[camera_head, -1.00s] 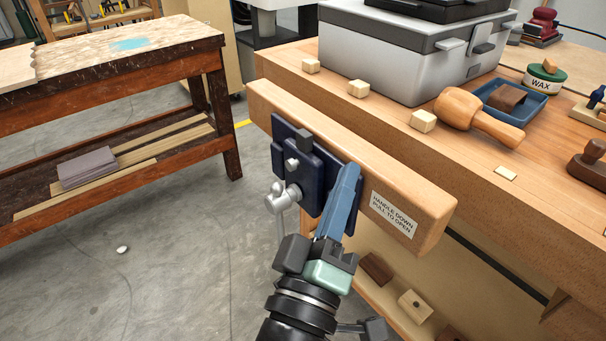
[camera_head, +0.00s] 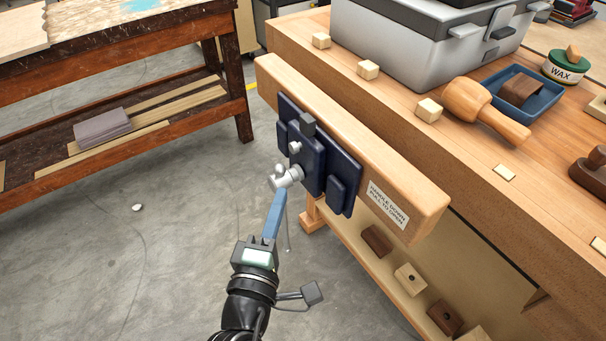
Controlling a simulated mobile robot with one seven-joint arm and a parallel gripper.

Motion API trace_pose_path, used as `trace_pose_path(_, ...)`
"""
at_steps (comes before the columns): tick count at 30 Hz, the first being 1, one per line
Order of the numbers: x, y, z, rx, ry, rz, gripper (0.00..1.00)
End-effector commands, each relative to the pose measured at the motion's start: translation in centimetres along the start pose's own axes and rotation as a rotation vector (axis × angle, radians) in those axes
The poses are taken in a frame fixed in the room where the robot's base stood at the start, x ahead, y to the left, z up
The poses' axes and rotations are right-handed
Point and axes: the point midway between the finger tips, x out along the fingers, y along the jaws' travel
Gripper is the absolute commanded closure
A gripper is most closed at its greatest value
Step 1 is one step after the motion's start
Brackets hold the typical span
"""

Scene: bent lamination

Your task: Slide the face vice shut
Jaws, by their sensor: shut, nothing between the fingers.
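The face vice has a long light-wood jaw (camera_head: 345,140) along the front of the workbench, with a label reading "HANDLE DOWN PULL TO OPEN". A dark blue metal plate (camera_head: 322,158) is fixed on its front face. A silver screw hub (camera_head: 287,177) sticks out from the plate, and its thin handle bar (camera_head: 287,232) hangs down. My gripper (camera_head: 279,194), with blue fingers, is shut and empty just below the hub, left of the handle bar. I cannot tell whether the fingers touch the handle. How wide the gap behind the jaw is cannot be told.
The workbench top (camera_head: 400,140) carries small wood blocks, a grey toolbox (camera_head: 415,45), a mallet (camera_head: 485,110), a blue tray (camera_head: 530,102) and a wax tin (camera_head: 566,66). A lower shelf (camera_head: 375,270) holds several blocks. Another bench (camera_head: 120,60) stands left.

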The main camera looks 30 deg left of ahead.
Motion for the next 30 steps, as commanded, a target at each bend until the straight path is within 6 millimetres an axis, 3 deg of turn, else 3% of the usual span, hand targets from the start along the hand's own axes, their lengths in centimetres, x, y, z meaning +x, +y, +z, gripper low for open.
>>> trace_pose_path(6, 3.7, 0.2, 0.0, 0.001, 0.0, 0.002, 1.0)
trace_pose_path(12, 5.5, 0.3, 2.2, 0.0, 0.0, -0.001, 1.0)
trace_pose_path(30, 6.1, 0.0, 2.9, 0.002, 0.0, 0.0, 1.0)
